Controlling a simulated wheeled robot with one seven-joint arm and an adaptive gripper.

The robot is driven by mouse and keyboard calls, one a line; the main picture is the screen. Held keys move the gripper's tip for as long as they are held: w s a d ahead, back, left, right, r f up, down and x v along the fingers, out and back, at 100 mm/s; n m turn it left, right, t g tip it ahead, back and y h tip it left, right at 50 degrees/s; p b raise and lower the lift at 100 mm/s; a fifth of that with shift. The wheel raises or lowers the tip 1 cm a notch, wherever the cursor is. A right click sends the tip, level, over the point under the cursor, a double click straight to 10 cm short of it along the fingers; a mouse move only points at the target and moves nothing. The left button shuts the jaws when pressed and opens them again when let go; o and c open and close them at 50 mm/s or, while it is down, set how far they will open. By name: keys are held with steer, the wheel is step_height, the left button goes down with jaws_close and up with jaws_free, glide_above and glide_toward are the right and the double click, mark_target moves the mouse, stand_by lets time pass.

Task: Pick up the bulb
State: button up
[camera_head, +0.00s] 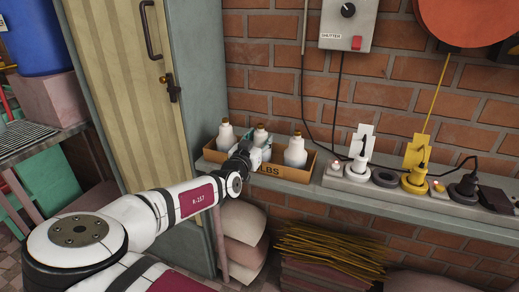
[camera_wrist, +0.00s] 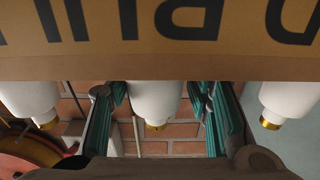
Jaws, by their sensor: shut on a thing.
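Three white bulbs with brass-coloured caps stand in a row, caps up, in an open cardboard box (camera_head: 290,177) on the ledge. They are the left bulb (camera_head: 225,136), the middle bulb (camera_head: 260,134) and the right bulb (camera_head: 296,152). My gripper (camera_head: 254,154) reaches over the box's front edge. In the wrist view, which is upside down, its teal-padded fingers (camera_wrist: 161,112) are on either side of the middle bulb (camera_wrist: 154,102), shut on it. The middle bulb sits about level with its neighbours. Its lower part is hidden behind the box wall (camera_wrist: 150,65).
The grey ledge (camera_head: 335,187) runs right along the brick wall, with a white device (camera_head: 360,160), a yellow device (camera_head: 416,170) and a dark one (camera_head: 464,190) on it. A tall cabinet (camera_head: 125,80) stands left of the box. Sacks (camera_head: 243,230) and yellow sticks (camera_head: 330,250) lie below.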

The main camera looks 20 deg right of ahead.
steer(key=shift+r, duration=0.4)
steer(key=shift+c, duration=0.8)
step_height(320, 180, up, 9)
steer(key=shift+r+p, duration=0.1)
steer(key=shift+p, duration=0.75)
steer(key=c, duration=0.3)
